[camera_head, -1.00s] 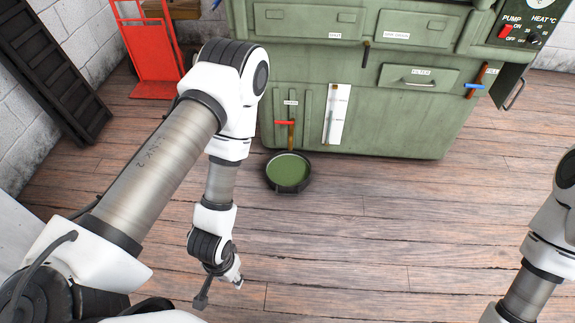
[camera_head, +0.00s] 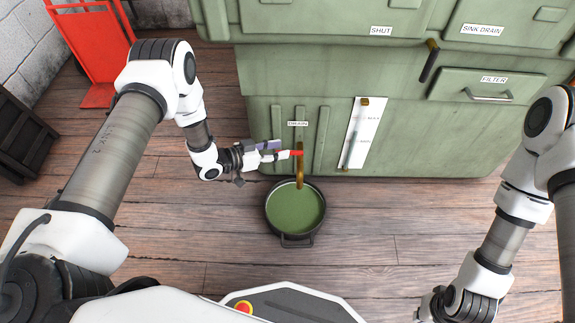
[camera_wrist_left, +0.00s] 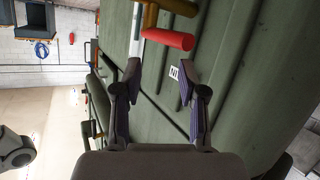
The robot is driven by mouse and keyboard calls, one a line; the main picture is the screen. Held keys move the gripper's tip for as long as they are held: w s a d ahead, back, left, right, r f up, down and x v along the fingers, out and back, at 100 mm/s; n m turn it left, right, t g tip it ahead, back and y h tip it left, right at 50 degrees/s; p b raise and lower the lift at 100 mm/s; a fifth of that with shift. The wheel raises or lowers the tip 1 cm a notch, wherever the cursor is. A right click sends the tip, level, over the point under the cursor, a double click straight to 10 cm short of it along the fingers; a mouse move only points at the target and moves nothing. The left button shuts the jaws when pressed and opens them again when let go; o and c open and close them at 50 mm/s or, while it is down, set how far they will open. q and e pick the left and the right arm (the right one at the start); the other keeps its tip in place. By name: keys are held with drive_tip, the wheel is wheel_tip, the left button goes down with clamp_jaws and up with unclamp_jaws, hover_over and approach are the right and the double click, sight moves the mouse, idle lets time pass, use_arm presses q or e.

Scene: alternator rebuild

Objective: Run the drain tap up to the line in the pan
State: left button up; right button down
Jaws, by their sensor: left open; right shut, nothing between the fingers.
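The drain tap (camera_head: 300,172) is a brass spout with a red handle (camera_head: 297,153), low on the green cabinet front under a "DRAIN" label. The round dark pan (camera_head: 283,240) stands on the floor beneath it. A green surface fills the pan's inside; I cannot make out a line there. My left gripper (camera_head: 280,152) is open, just left of the red handle. In the left wrist view the red handle (camera_wrist_left: 168,39) lies just beyond the fingertips, slightly right of centre. My right gripper (camera_head: 427,307) is shut and empty at the bottom edge, partly cut off.
A white gauge plate (camera_head: 352,155) with marks is right of the tap. A dark lever (camera_head: 429,62) and the "FILTER" drawer handle (camera_head: 488,94) stick out higher right. A red hand truck (camera_head: 92,40) stands back left. The floor around the pan is clear.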

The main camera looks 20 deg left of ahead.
sight(298, 153)
use_arm(q)
drive_tip(key=a+f+m+g+h+b, duration=0.45)
drive_tip(key=m+h+b, duration=0.25)
drive_tip(key=m, duration=0.3)
drive_tip(key=shift+g, duration=0.25)
drive_tip(key=b+x, duration=0.1)
drive_tip(key=x, duration=0.4)
drive_tip(key=b+x, duration=0.1)
drive_tip(key=x, duration=0.1)
drive_tip(key=shift+w+d+r+b, duration=0.1)
drive_tip(key=shift+w+r+b, duration=0.1)
drive_tip(key=shift+w+b, duration=0.15)
drive_tip(key=shift+d+r, duration=0.1)
drive_tip(key=shift+d, duration=0.25)
clamp_jaws()
use_arm(e)
wheel_tip(298, 153, down, 13)
drive_tip(key=shift+f, duration=0.2)
